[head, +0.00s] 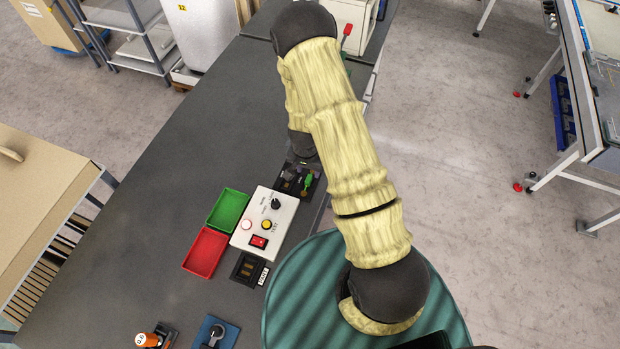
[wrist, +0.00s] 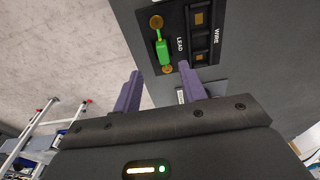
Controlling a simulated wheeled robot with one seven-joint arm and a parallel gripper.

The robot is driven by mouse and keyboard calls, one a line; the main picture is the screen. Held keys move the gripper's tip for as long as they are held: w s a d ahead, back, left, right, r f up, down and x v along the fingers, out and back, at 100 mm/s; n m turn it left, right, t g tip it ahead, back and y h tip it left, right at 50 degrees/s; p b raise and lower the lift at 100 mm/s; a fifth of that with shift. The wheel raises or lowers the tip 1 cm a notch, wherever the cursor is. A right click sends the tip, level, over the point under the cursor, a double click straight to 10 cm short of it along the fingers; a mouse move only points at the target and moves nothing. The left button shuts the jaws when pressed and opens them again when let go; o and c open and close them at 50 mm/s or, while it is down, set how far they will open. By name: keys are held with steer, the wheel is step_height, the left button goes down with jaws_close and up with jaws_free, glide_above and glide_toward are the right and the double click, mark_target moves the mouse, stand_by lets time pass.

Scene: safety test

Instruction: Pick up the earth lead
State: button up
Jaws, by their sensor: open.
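The earth lead (wrist: 163,50) is a small green piece with brass-coloured round ends. It lies in the black holder labelled LEAD (wrist: 182,60), near the table edge. In the head view the green lead (head: 308,183) shows just right of the white test box. My gripper (wrist: 160,84) is open, with its two purple fingers apart and nothing seen between them. In the wrist view the lead is just beyond the fingertips, roughly in line with the gap. My arm hides most of the gripper in the head view.
A slot labelled WIRE (wrist: 200,30) adjoins the lead. On the grey table are a white test box (head: 250,222), a green tray (head: 228,210), a red tray (head: 205,252), a black block (head: 249,270) and an orange-topped item (head: 147,340). The table's far left is clear.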

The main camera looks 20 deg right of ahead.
mark_target(309, 178)
steer(key=shift+w+f, duration=0.1)
steer(key=shift+f, duration=0.75)
steer(key=shift+w+d+f+p, duration=0.1)
steer(key=shift+w+f+p, duration=0.15)
steer(key=shift+f+p, duration=0.85)
steer(key=shift+w+d+f+p, duration=0.15)
steer(key=shift+f+p, duration=0.5)
steer(key=shift+f, duration=0.8)
steer(key=shift+a, duration=0.1)
jaws_close()
